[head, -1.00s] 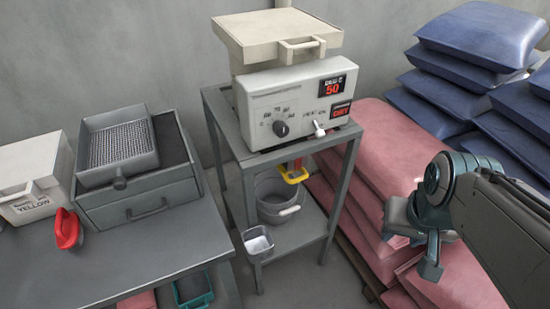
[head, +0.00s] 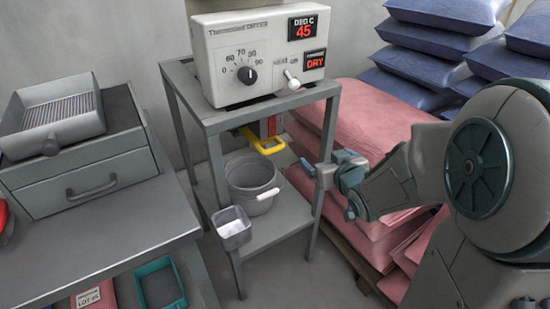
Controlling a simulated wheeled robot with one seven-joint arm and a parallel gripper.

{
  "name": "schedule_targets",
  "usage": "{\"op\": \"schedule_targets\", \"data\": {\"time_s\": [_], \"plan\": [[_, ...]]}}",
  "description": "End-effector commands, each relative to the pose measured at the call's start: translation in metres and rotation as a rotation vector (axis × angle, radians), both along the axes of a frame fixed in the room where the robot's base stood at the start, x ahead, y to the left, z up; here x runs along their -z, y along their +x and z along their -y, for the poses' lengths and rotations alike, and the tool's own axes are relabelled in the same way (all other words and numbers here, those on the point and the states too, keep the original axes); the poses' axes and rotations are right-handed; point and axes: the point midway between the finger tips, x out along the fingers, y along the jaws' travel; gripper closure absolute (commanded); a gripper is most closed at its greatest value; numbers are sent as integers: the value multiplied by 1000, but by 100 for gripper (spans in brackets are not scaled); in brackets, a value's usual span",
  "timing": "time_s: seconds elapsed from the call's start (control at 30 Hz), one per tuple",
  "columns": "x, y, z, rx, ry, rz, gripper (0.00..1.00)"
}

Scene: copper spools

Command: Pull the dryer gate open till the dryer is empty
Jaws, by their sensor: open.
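The dryer (head: 255,60) is a pale box on a grey metal stand, with a dial, a small lever and red displays reading 45 and DRY. Under the stand's top, the gate's yellow handle (head: 266,142) sticks out below the dryer, beside a red part. A grey bucket (head: 252,184) with a white grip stands on the lower shelf beneath the handle. My gripper (head: 312,168) is open and empty, to the right of and a little lower than the yellow handle, apart from it. The inside of the dryer is hidden.
A small grey tub (head: 232,228) hangs at the front of the lower shelf. The stand's front right leg (head: 323,165) is close to my gripper. Pink sacks (head: 385,140) and blue sacks (head: 440,60) are stacked at right. A bench with a drawer unit (head: 85,180) stands at left.

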Motion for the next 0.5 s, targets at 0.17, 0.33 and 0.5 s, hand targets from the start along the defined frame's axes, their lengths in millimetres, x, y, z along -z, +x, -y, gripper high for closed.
{"op": "schedule_targets", "data": {"time_s": [0.17,0.33,0.5], "plan": [[48,5,-33,-152,94,147,4],[61,1,-52,-251,172,236,4],[63,-1,-60,-293,207,272,4]]}}
